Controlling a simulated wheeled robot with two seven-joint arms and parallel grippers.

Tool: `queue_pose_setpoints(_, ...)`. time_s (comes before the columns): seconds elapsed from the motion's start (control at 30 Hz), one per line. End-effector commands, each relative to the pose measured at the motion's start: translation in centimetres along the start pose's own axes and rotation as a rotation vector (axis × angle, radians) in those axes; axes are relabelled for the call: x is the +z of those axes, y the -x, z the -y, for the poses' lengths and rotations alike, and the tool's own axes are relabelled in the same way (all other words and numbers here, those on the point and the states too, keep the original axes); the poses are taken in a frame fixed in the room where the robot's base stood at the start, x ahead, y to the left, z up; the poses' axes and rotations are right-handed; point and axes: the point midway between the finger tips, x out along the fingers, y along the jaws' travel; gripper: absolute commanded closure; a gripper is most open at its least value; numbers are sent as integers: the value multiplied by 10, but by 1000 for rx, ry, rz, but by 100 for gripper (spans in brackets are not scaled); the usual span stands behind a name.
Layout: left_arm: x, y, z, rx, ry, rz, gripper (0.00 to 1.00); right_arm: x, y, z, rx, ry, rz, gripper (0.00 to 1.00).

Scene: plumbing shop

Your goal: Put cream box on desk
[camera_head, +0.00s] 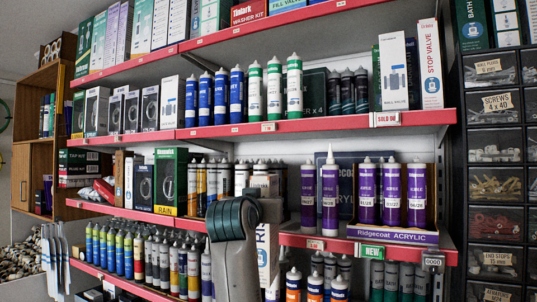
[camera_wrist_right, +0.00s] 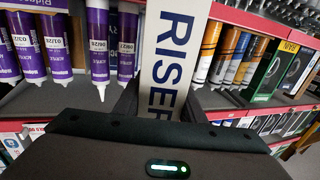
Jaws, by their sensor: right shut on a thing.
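A tall cream box (camera_wrist_right: 172,60) with dark blue "RISER" lettering is between the fingers of my right gripper (camera_wrist_right: 160,104) in the right wrist view. The gripper is shut on it. In the head view my right arm and gripper (camera_head: 256,205) rise from the bottom centre, in front of the shelves. The box (camera_head: 267,250) shows partly just right of the arm, which hides much of it. It looks upright. My left gripper is not in view. No desk is in view.
Red-edged shelves (camera_head: 270,128) packed with tubes and boxes stand close ahead. Purple tubes (camera_head: 330,195) stand right of my gripper, and dark-capped tubes are close to its left. Drawer bins (camera_head: 493,145) are at the right, a wooden cabinet (camera_head: 22,175) at the left.

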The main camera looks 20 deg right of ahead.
Motion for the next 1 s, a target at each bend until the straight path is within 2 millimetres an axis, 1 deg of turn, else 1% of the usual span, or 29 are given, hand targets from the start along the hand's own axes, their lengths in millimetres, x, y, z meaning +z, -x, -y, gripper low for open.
queue_pose_setpoints(0.03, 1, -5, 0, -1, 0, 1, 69, 30, -3, 1, -14, 3, 4, 100)
queue_pose_setpoints(0.07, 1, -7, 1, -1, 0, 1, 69, 44, -4, 2, -24, 4, 3, 100)
queue_pose_setpoints(0.1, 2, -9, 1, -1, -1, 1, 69, 62, -5, 2, -37, 4, 4, 100)
queue_pose_setpoints(0.27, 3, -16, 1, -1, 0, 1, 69, 133, -3, 3, -90, 4, 2, 100)
queue_pose_setpoints(0.3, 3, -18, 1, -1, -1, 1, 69, 151, -1, 3, -105, 5, 2, 100)
queue_pose_setpoints(0.37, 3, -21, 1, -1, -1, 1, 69, 176, 2, 2, -127, 5, 1, 100)
queue_pose_setpoints(0.4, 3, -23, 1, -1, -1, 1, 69, 193, 6, 1, -141, 6, 1, 100)
queue_pose_setpoints(0.47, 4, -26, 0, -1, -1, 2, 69, 218, 11, -1, -163, 5, 1, 100)
queue_pose_setpoints(0.5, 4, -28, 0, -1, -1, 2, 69, 234, 15, -2, -178, 6, 0, 100)
queue_pose_setpoints(0.57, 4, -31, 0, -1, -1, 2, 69, 258, 22, -4, -201, 6, 0, 100)
queue_pose_setpoints(0.6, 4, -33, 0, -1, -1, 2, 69, 273, 28, -6, -217, 7, -1, 100)
queue_pose_setpoints(0.67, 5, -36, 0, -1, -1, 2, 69, 295, 36, -9, -241, 8, -2, 100)
queue_pose_setpoints(0.7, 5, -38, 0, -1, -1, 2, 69, 310, 43, -11, -258, 7, -1, 100)
queue_pose_setpoints(0.77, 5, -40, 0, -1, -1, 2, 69, 331, 53, -14, -283, 8, -2, 100)
queue_pose_setpoints(0.9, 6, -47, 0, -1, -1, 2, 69, 378, 81, -23, -342, 10, -3, 100)
queue_pose_setpoints(1.0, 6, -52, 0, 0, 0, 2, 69, 408, 103, -30, -387, 10, -5, 100)
